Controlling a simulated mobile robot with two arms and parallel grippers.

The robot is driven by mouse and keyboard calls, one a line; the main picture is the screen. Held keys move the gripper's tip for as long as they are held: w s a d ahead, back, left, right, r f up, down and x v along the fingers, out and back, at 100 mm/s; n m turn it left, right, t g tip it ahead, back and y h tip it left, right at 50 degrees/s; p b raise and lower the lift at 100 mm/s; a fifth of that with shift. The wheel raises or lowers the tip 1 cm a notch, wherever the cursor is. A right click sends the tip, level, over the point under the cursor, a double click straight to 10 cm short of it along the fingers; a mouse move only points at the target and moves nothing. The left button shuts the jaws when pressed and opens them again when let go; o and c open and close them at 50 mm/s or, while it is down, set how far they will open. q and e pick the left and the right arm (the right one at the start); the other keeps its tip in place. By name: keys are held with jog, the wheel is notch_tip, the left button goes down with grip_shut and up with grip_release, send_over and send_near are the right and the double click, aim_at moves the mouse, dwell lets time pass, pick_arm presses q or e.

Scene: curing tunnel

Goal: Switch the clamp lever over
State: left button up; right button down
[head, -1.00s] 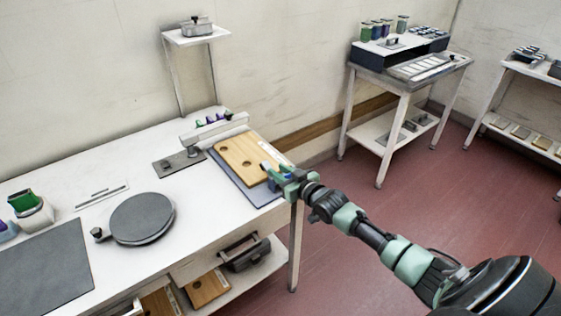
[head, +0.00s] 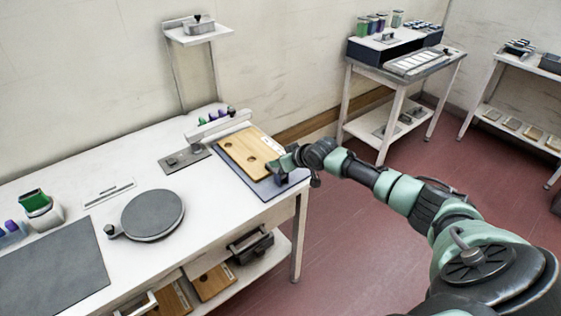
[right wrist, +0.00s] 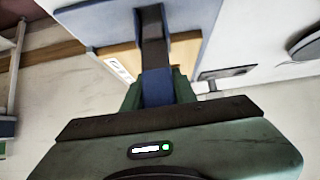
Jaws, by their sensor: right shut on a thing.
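The clamp lever, a dark arm with a blue grip (right wrist: 157,88), runs up the middle of the right wrist view. My right gripper (right wrist: 158,97) is shut on the blue grip, with green fingers on both sides of it. In the head view my right gripper (head: 286,160) is at the right edge of a wooden board (head: 240,160) with round holes, on a blue-grey plate (head: 252,183). There the gripper largely hides the lever, so I cannot tell its exact angle. My left gripper is not in view.
The white bench (head: 185,220) also holds a round grey plate (head: 152,213), a dark mat (head: 50,270) and a small grey block plate (head: 184,160). A raised white shelf (head: 197,34) stands behind. Open red floor (head: 350,230) lies to the right.

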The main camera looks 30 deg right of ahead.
jog(key=c, duration=1.1)
grip_release()
jog(key=shift+w, duration=0.1)
jog(key=b+v, duration=0.1)
jog(key=v, duration=0.6)
jog(key=shift+s+r, duration=0.25)
